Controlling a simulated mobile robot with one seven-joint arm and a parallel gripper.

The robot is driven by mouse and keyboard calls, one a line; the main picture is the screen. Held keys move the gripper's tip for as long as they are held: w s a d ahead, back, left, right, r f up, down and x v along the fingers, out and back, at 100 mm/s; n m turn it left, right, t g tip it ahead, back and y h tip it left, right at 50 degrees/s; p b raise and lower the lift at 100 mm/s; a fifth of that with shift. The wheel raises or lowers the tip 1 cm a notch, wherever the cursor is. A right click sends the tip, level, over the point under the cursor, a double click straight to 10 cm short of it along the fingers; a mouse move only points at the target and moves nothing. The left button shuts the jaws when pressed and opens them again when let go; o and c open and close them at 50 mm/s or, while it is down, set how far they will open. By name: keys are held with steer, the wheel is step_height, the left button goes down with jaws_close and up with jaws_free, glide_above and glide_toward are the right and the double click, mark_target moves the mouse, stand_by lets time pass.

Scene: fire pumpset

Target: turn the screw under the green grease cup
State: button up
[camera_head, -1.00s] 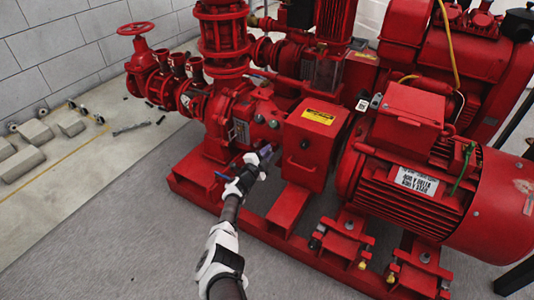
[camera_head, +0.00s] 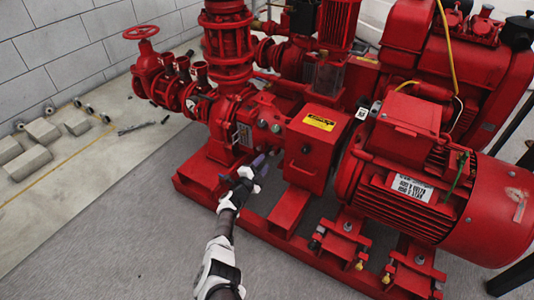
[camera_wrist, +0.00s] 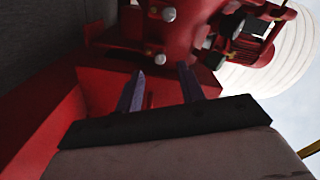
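Two small round grey-green fittings stick out of the red pump housing in the head view; the right one (camera_head: 276,127) looks greenest and may be the green grease cup. I cannot make out a screw under it. My gripper (camera_head: 262,160) is just below and in front of these fittings, near the housing's lower side. In the wrist view my gripper (camera_wrist: 160,80) has its two purple-grey fingers apart, with no object clearly held between them. Pale round heads show beyond the fingers on the red housing (camera_wrist: 190,35); their colour is unclear in the dim light.
A red box-shaped guard with a yellow label (camera_head: 318,122) stands right of my gripper, and the large red motor (camera_head: 440,195) is farther right. The red base frame (camera_head: 290,225) runs below.

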steer(key=p+v, duration=0.5)
steer(key=v, duration=0.3)
stand_by(0.4)
